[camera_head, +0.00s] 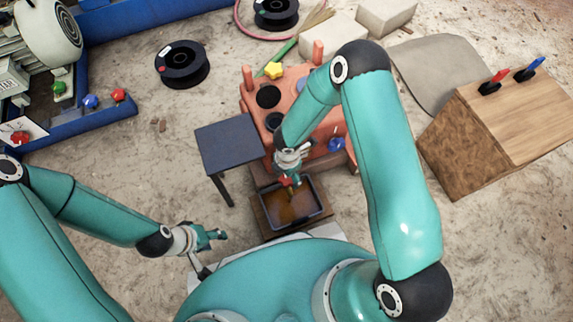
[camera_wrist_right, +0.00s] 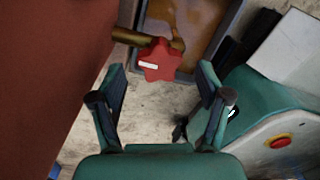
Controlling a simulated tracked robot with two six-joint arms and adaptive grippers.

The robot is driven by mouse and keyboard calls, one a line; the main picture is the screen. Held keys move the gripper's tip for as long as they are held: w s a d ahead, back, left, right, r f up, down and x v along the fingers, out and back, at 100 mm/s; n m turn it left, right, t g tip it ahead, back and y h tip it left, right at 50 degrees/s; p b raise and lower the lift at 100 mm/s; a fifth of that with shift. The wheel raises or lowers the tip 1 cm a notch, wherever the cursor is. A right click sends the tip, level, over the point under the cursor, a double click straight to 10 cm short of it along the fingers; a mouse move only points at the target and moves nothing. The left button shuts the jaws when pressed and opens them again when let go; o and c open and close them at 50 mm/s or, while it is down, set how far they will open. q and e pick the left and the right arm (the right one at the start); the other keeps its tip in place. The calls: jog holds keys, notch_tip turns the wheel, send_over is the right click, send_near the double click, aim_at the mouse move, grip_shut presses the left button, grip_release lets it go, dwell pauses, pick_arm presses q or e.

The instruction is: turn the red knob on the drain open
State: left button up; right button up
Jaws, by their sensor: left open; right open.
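The red star-shaped knob (camera_wrist_right: 161,62) sits on a brass drain pipe (camera_wrist_right: 130,37) in the right wrist view, with a small white label on it. In the head view the knob (camera_head: 287,181) is small and partly covered by my right gripper. My right gripper (camera_wrist_right: 162,95) is open, its two fingers on either side of the knob's line, with the knob just beyond the fingertips; I cannot tell whether they touch. In the head view my right gripper (camera_head: 289,170) reaches down over the tray. My left gripper (camera_head: 218,234) is open and empty, low over the floor at left.
A dark tray (camera_head: 262,213) with brown liquid stands below the drain. The orange machine (camera_head: 247,101) carries a yellow knob (camera_head: 273,70) and a blue knob (camera_head: 336,145). A dark side table (camera_head: 230,143) is left of it; a wooden box (camera_head: 495,125) stands at right.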

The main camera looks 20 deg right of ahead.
notch_tip(320, 180, up, 10)
jog(key=shift+f, duration=0.15)
jog(key=shift+d+f, duration=0.1)
jog(key=shift+d, duration=0.05)
dwell(0.4)
jog(key=s+a+f+m+g+y, duration=0.1)
jog(key=s+f+m+y, duration=0.1)
jog(key=s+m, duration=0.55)
jog(key=s+a+f+m+g+y, duration=0.1)
jog(key=s+f+m+y, duration=0.15)
jog(key=s+m, duration=0.5)
notch_tip(320, 180, up, 37)
jog(key=w+m+t+p, duration=0.1)
jog(key=m+p, duration=0.8)
jog(key=p, duration=2.9)
jog(key=shift+w+r+t, duration=0.2)
jog(key=shift+w+t, duration=0.2)
jog(key=shift+t, duration=0.4)
